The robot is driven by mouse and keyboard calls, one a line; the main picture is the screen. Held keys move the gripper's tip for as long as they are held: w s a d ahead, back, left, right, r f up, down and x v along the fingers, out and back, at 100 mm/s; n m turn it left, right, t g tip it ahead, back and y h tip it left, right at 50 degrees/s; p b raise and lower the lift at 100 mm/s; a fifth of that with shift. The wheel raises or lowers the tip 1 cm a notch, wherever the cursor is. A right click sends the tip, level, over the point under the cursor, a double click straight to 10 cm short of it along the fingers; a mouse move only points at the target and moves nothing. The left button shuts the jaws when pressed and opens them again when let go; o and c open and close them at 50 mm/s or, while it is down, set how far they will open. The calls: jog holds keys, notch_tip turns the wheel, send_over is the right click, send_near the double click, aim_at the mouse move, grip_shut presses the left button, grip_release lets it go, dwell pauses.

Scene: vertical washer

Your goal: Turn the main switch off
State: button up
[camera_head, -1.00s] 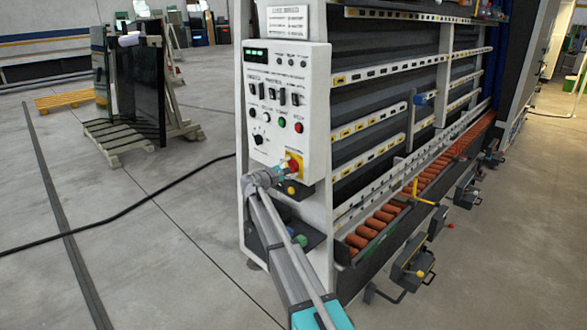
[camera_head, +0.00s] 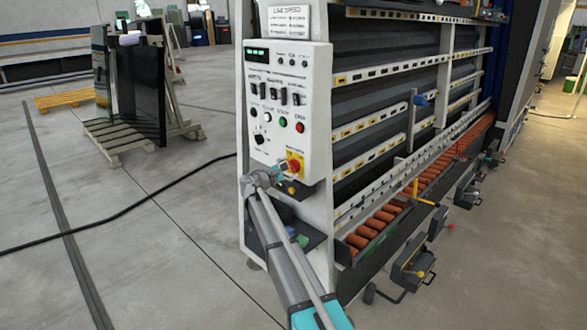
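The main switch (camera_head: 295,167) is a red knob on a yellow plate at the lower right corner of the white control panel (camera_head: 262,135). The panel stands on the near end of the vertical washer. My gripper (camera_head: 283,170) is at the end of my grey and teal arm, which reaches up from the bottom of the view. Its tip is just left of the red knob, at or very close to it. I cannot tell whether it touches the knob. The fingers are too small and partly hidden to show whether they are open or shut.
Other black switches and coloured buttons (camera_head: 283,122) sit on the panel above the red knob. A dark shelf (camera_head: 312,238) is below the panel, beside my arm. Orange rollers (camera_head: 372,228) run along the washer's base at right. Open concrete floor lies at left.

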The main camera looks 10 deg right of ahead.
jog(key=shift+d, duration=0.2)
jog(key=v, duration=1.2)
dwell(0.5)
jog(key=s+d+f+m+g+y, duration=0.35)
jog(key=s+d+f, duration=0.25)
jog(key=s, duration=0.3)
jog(key=s+d+f+m+g+y, duration=0.25)
jog(key=s+d+f+m, duration=0.25)
jog(key=s+d, duration=0.3)
jog(key=s+a+f+m+g+y, duration=0.1)
jog(key=s+f+m+g+y, duration=0.1)
jog(key=s, duration=0.8)
jog(key=s+a+f+m+g+y+p, duration=0.1)
jog(key=s+f+m+y, duration=0.3)
jog(key=s, duration=0.7)
jog(key=a+m+g+y, duration=0.1)
jog(key=m+y, duration=0.1)
jog(key=shift+s+a+g+y, duration=0.2)
jog(key=shift+g+y, duration=0.1)
